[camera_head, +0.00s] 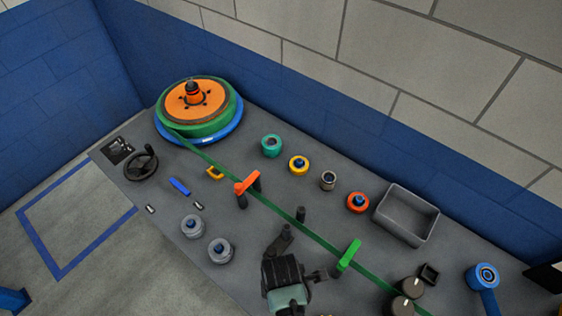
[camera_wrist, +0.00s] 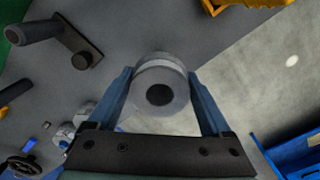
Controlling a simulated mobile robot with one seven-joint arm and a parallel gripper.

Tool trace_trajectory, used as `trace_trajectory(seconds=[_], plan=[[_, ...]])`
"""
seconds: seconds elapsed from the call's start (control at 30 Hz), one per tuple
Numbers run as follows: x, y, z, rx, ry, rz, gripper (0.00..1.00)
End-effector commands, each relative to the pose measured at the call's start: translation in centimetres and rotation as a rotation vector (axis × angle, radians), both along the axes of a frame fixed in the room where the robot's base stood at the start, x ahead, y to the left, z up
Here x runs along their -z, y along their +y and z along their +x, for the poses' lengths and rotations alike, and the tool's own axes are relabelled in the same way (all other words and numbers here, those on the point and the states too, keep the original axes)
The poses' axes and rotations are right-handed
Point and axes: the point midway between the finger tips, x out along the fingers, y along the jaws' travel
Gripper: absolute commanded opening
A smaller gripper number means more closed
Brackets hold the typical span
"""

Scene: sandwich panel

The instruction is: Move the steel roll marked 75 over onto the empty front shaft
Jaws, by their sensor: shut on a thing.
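My gripper (camera_wrist: 160,76) has its two blue fingers on either side of a grey steel roll (camera_wrist: 162,98), with a dark round hole facing the camera. No number is readable on it. In the head view my dark wrist (camera_head: 283,272) is over the front part of the panel and hides the fingers and the held roll. Two more grey rolls with blue centres, one nearer the back (camera_head: 191,226) and one nearer the front (camera_head: 220,250), stand left of my wrist. I cannot make out an empty front shaft; my arm covers part of that area.
A green belt (camera_head: 320,243) runs diagonally from the large orange-green reel (camera_head: 195,100). A dark bracket with a post (camera_wrist: 80,45) is left of the held roll. A black post (camera_head: 300,214), a green arm (camera_head: 349,255) and a grey bin (camera_head: 407,214) stand nearby.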

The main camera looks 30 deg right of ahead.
Motion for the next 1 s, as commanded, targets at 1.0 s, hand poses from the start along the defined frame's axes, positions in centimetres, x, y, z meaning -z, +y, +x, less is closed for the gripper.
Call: trace_trajectory(seconds=[1.0], plan=[[1.13,-0.02,0.11,0.001,-0.002,-0.001,0.04]])
